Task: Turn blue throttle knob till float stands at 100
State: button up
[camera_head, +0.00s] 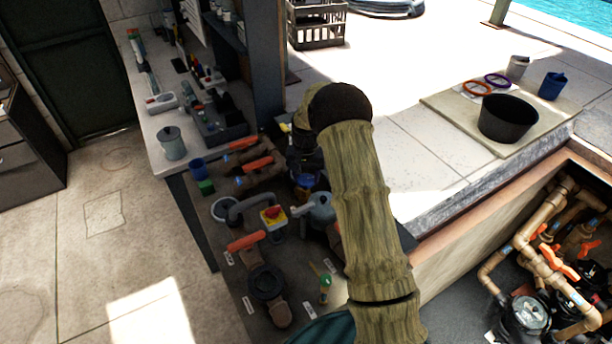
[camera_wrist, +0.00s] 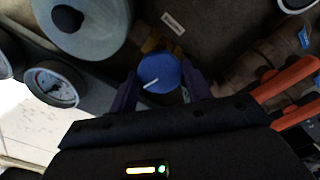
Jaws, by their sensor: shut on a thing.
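The blue throttle knob (camera_wrist: 157,69) is round with a white pointer line, seen from above in the wrist view. The line slants, its lower end toward the lower left. My gripper (camera_wrist: 161,78) is shut on the knob, with one dark purple finger on each side. A brass-coloured fitting shows just behind the knob. In the head view, my arm hides much of this spot, and a small blue patch (camera_head: 306,181) shows beside it that may be the knob. I cannot make out the float or its scale in either view.
A round pressure gauge (camera_wrist: 52,84) and a large grey lid (camera_wrist: 80,22) are left of the knob in the wrist view. An orange handle (camera_wrist: 287,77) is close on the right. The head view shows a workbench (camera_head: 150,128) with tools and a pipe pit at right.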

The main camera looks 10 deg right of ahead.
aim_at(306, 179)
jog(key=shift+f+n+b, duration=0.1)
jog(key=shift+n+b, duration=0.5)
jog(key=shift+n, duration=0.2)
jog(key=shift+n+b, duration=0.35)
jog(key=shift+n, duration=0.75)
jog(key=o, duration=1)
jog(key=shift+c, duration=0.2)
notch_tip(306, 179, up, 18)
jog(key=b, duration=0.3)
jog(key=shift+f+b, duration=0.15)
jog(key=shift+b, duration=0.25)
jog(key=shift+s, duration=0.1)
